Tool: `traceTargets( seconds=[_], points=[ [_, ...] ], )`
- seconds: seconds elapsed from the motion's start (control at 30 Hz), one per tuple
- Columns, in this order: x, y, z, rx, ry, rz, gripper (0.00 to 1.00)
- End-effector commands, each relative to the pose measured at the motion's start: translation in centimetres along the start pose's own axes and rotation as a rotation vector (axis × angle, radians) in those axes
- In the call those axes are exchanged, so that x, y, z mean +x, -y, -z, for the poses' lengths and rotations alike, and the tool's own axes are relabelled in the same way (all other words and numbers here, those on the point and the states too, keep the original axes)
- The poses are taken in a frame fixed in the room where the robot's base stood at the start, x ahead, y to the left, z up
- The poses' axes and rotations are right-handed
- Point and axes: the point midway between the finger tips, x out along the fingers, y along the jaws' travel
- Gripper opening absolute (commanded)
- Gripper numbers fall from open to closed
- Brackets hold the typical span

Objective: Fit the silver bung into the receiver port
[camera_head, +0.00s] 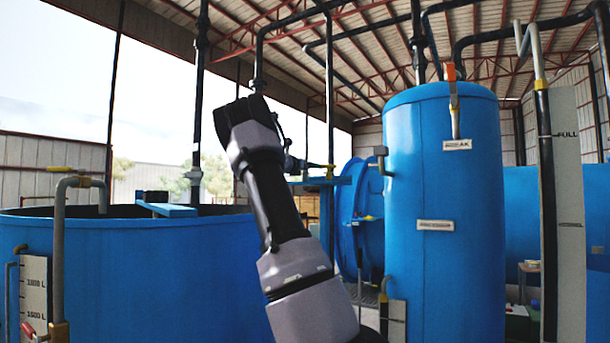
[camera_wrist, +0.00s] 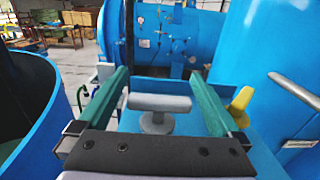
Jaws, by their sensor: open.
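A silver-grey piece with a crossbar on a short stem and round base, which looks like the silver bung (camera_wrist: 159,103), stands on a blue surface (camera_wrist: 196,154) in the wrist view. My gripper (camera_wrist: 160,74) is open, with one green finger on each side of the bung's crossbar. I see a gap on both sides, so it is not gripped. In the head view my arm hides the gripper, and I cannot make out the bung there. I cannot identify the receiver port in either view.
A tall blue tank (camera_head: 446,270) stands right of my arm, and a wide open-topped blue tank (camera_head: 150,270) stands left. A blue shelf (camera_head: 338,181) lies behind the arm. A yellow part (camera_wrist: 240,101) is close to my right finger.

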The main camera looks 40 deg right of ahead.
Motion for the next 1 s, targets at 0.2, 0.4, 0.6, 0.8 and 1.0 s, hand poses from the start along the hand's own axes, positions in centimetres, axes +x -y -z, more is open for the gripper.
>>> traceTargets(
  seconds=[0.2, 0.4, 0.6, 0.8, 1.0],
  points=[
    [0.2, -0.1, 0.0, 0.0, 0.0, -0.001, 1.0],
    [0.2, -0.1, 0.0, 0.0, 0.0, -0.001, 0.43],
    [0.2, 0.0, 0.0, 0.0, 0.0, -0.001, 0.16],
    [0.2, 0.0, -0.4, 0.002, 0.001, -0.001, 0.16],
    [0.2, 0.0, -2.7, 0.005, 0.003, 0.0, 0.16]
  ],
)
